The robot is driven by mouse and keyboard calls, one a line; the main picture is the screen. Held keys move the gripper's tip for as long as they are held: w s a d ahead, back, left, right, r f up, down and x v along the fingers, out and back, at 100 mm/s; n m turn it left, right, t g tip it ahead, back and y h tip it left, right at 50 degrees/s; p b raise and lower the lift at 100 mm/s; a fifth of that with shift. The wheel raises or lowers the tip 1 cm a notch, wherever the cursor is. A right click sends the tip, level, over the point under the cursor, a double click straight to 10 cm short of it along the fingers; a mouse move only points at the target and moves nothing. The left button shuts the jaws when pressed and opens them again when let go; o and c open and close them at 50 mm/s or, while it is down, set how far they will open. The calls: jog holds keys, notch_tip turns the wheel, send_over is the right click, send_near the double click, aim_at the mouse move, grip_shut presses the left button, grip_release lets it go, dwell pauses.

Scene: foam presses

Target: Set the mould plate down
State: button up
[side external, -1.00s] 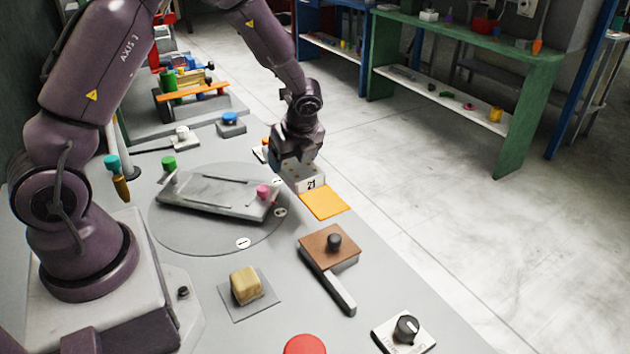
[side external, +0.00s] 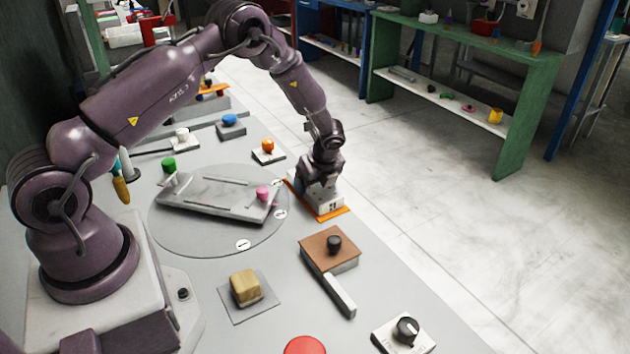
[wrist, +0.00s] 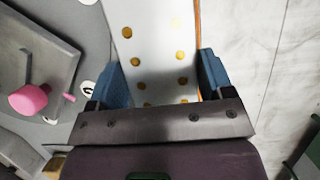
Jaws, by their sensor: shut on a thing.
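The mould plate is a pale block with rows of yellow round spots on top, filling the upper middle of the wrist view (wrist: 150,48). In the side view its labelled white end (side external: 329,206) shows below my gripper (side external: 320,190). In the wrist view the blue fingers of my gripper (wrist: 162,80) are shut on its two long sides. The plate is over the orange pad (side external: 338,214), at the bench's right edge. A thin orange strip (wrist: 197,22) shows along the plate's right side. I cannot tell whether the plate touches the pad. My gripper hides most of the plate in the side view.
A grey tilted fixture with a pink knob (side external: 262,193) stands left of the plate on a round disc (side external: 200,242). A brown block with a dark knob (side external: 328,250) is in front. An orange button (side external: 267,146) is behind. Open floor lies right of the bench.

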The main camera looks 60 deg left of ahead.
jog(key=shift+f, duration=0.1)
jog(key=o, duration=1.3)
